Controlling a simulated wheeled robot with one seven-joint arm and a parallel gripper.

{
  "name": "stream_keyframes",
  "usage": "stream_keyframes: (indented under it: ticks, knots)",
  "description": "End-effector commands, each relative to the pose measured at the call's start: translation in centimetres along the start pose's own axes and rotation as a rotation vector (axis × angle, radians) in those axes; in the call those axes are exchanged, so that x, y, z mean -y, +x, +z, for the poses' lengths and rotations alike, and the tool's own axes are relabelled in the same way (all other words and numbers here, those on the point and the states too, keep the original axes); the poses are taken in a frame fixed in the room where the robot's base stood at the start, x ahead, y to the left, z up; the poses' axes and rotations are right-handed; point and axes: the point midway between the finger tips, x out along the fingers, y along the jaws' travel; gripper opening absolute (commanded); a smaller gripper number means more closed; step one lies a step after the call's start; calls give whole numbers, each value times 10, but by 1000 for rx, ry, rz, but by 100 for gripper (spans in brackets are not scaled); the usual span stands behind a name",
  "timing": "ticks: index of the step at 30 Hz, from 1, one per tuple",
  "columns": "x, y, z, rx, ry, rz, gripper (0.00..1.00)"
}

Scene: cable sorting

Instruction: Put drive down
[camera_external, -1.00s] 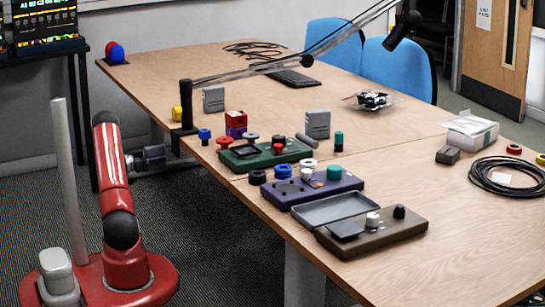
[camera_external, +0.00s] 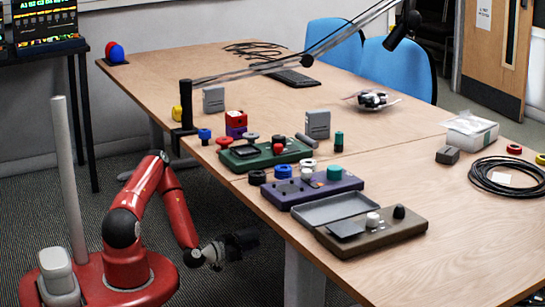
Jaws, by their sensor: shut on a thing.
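My gripper (camera_external: 246,240) is at the end of my red arm, low beside the near-left edge of the table (camera_external: 440,262). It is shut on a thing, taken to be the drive. The drive is too small and dark to tell apart from the gripper's dark end. My gripper is left of the brown case and clear of everything on the table. Two grey upright boxes, one at the back left (camera_external: 213,100) and one near the middle (camera_external: 318,124), stand on the table.
A green device (camera_external: 262,155), a purple device (camera_external: 308,193) and a brown open case (camera_external: 384,234) line the near edge, with several knobs around them. A black cable coil (camera_external: 508,178) and a white box (camera_external: 470,132) are at right. The table's near-right part is bare.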

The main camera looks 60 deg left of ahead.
Motion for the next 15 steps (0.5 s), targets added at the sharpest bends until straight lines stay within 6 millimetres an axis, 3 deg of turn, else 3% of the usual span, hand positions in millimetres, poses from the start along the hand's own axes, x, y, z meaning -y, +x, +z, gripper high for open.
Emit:
stream_keyframes:
  ticks: [1,6,15]
  knots:
    - [-18,-6,0,3,-8,13,0]
    - [-52,-19,-2,0,-1,33,0]
    - [-62,-22,-6,-5,5,53,0]
